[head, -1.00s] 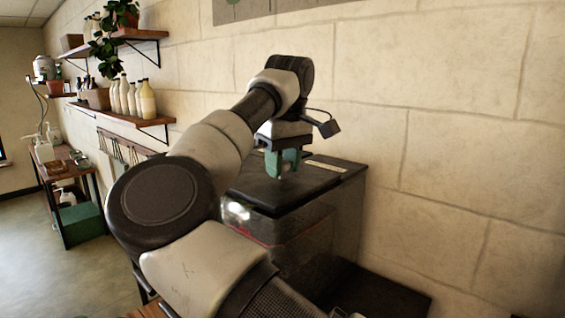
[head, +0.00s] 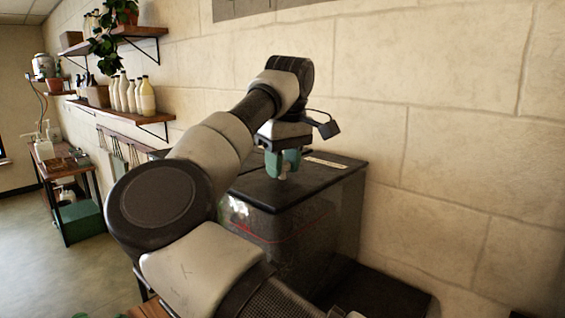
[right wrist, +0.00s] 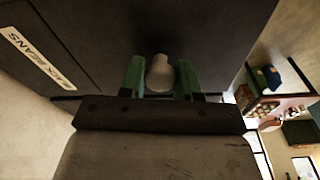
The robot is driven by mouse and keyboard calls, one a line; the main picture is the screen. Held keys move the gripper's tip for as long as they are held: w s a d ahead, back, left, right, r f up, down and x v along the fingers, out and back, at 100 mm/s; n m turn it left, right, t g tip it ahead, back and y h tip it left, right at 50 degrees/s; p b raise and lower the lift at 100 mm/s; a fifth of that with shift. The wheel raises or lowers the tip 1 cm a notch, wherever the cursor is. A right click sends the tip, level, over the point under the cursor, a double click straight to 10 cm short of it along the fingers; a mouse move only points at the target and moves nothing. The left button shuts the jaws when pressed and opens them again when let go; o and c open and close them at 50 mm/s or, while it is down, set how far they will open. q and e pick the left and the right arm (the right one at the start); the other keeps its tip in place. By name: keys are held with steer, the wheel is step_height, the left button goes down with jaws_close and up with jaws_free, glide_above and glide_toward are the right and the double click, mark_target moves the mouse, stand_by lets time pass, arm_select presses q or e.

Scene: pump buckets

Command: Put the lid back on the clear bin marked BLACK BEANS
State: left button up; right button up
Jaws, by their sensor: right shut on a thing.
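The dark lid (head: 320,172) lies level over the top of the dark, see-through bin (head: 312,240) by the wall. No clear gap shows between them, but I cannot tell whether the lid is fully seated. A pale label (right wrist: 37,61) on the lid reads BLACK BEANS. The lid's pale knob (right wrist: 158,75) sits between the green fingers in the right wrist view. My right gripper (head: 283,170) points down and is shut on this knob; its fingers also show in the right wrist view (right wrist: 160,80). My left gripper is not in view.
A dark flat surface (head: 385,295) lies low to the right of the bin. Wall shelves with white bottles (head: 135,95) and a plant (head: 105,40) are at the left. A side table (head: 62,165) stands further back, with open floor (head: 45,245) before it.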

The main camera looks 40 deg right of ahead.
steer(key=shift+f, duration=0.1)
stand_by(0.3)
steer(key=o, duration=1.5)
steer(key=shift+r+p, duration=0.65)
steer(key=shift+r, duration=2.9)
steer(key=shift+c, duration=0.2)
jaws_close()
